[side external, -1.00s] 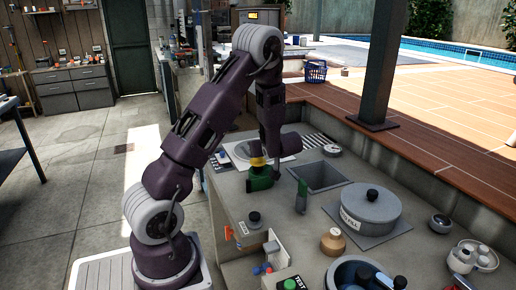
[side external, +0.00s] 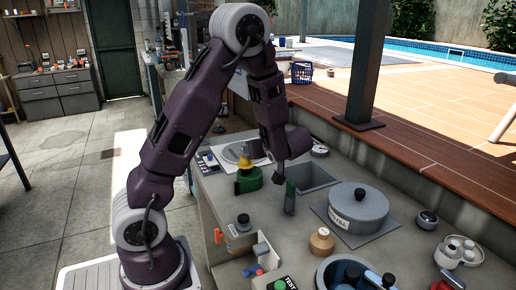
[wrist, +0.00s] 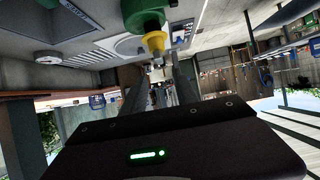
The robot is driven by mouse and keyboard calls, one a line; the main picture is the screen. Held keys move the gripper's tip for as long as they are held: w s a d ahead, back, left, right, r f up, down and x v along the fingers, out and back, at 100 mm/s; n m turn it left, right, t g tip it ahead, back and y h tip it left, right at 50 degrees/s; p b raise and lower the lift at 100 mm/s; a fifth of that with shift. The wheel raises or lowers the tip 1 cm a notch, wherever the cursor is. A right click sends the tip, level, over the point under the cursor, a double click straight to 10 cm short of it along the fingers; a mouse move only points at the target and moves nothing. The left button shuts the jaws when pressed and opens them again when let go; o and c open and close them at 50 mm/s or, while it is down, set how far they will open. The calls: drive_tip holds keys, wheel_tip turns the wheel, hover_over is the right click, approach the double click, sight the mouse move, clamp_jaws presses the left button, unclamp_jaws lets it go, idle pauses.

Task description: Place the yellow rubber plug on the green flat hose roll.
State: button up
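The yellow rubber plug (side external: 245,165) sits on top of the green flat hose roll (side external: 248,181) on the grey counter. In the wrist view the plug (wrist: 155,41) shows beside the green roll (wrist: 143,12), beyond my fingertips. My gripper (wrist: 158,76) points sideways toward the plug, with its two fingers spread and no object seen between them. In the side view my wrist is just right of and slightly above the plug, and the fingers are hard to make out. The plug and gripper appear apart.
A lidded grey pot (side external: 358,209), a tan round object (side external: 321,241) and a blue-rimmed tub (side external: 352,276) stand further right and nearer.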

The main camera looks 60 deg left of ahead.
drive_tip(key=w+d+r+m+t+h, duration=0.4)
drive_tip(key=d+r+t+h, duration=0.15)
drive_tip(key=d, duration=0.45)
drive_tip(key=w+d+r+m+t+h, duration=0.35)
drive_tip(key=d+r, duration=0.25)
drive_tip(key=d, duration=0.4)
drive_tip(key=s+d+r+m+g+h, duration=0.15)
drive_tip(key=s+d+m+h, duration=0.35)
drive_tip(key=s+d+m, duration=0.5)
drive_tip(key=s+a+f+g, duration=0.1)
drive_tip(key=s+f, duration=0.1)
drive_tip(key=s, duration=0.5)
drive_tip(key=s+a+f+g+y, duration=0.1)
drive_tip(key=s+f, duration=0.1)
drive_tip(key=s, duration=0.6)
drive_tip(key=shift+s+y, duration=0.15)
drive_tip(key=shift+y, duration=0.15)
